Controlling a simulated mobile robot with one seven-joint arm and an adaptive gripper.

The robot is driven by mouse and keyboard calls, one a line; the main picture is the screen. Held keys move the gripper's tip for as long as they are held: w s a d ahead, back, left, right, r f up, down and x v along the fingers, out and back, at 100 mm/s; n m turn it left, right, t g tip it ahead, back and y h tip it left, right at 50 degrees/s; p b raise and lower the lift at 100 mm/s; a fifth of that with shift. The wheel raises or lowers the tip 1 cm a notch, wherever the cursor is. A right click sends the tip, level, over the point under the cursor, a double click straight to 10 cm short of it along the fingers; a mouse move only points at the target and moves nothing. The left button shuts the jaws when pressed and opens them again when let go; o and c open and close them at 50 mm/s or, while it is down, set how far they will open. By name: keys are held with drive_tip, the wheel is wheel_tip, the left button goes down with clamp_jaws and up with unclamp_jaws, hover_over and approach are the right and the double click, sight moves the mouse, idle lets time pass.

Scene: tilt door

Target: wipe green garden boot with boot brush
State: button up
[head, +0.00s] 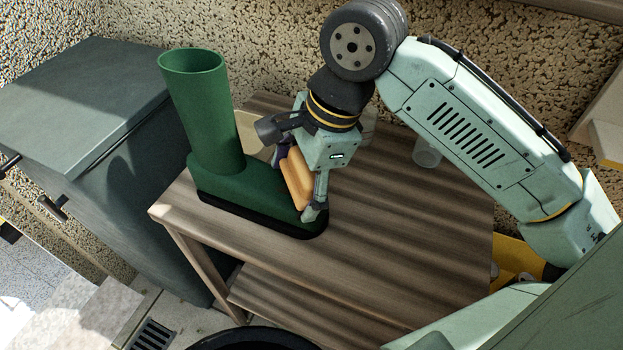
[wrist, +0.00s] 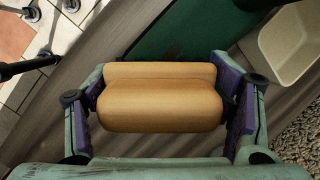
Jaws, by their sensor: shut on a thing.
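The green garden boot (head: 208,120) stands upright on the wooden table, its toe pointing to the lower right in the head view. Part of it shows in the wrist view (wrist: 185,38), with dark marks on its surface. My gripper (wrist: 165,105) is shut on the orange-tan boot brush (wrist: 160,108), with a purple pad at each end of it. In the head view the brush (head: 295,178) is at the boot's toe. The brush's underside is hidden, so I cannot tell whether it touches the boot.
The wooden table (head: 400,235) has clear room to the right of the boot. A clear cup (head: 427,152) stands near its back. A beige tray (wrist: 285,45) lies beyond the boot. A dark grey cabinet (head: 85,100) stands at left.

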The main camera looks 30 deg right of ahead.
sight(273, 186)
drive_tip(key=shift+w+a+r+p, duration=0.15)
drive_tip(key=shift+w+a+p, duration=0.25)
drive_tip(key=shift+w+a, duration=0.25)
drive_tip(key=shift+w+a+r+p, duration=0.15)
drive_tip(key=shift+w+a+p, duration=0.3)
drive_tip(key=shift+w, duration=0.25)
drive_tip(key=p+v, duration=0.3)
drive_tip(key=v, duration=0.1)
drive_tip(key=p+v, duration=0.2)
drive_tip(key=shift+w+a+r+p, duration=0.1)
drive_tip(key=shift+a+p, duration=0.2)
drive_tip(key=shift+a, duration=0.05)
drive_tip(key=shift+r, duration=0.1)
drive_tip(key=shift+p+v, duration=0.85)
drive_tip(key=shift+v, duration=0.6)
drive_tip(key=shift+a, duration=0.1)
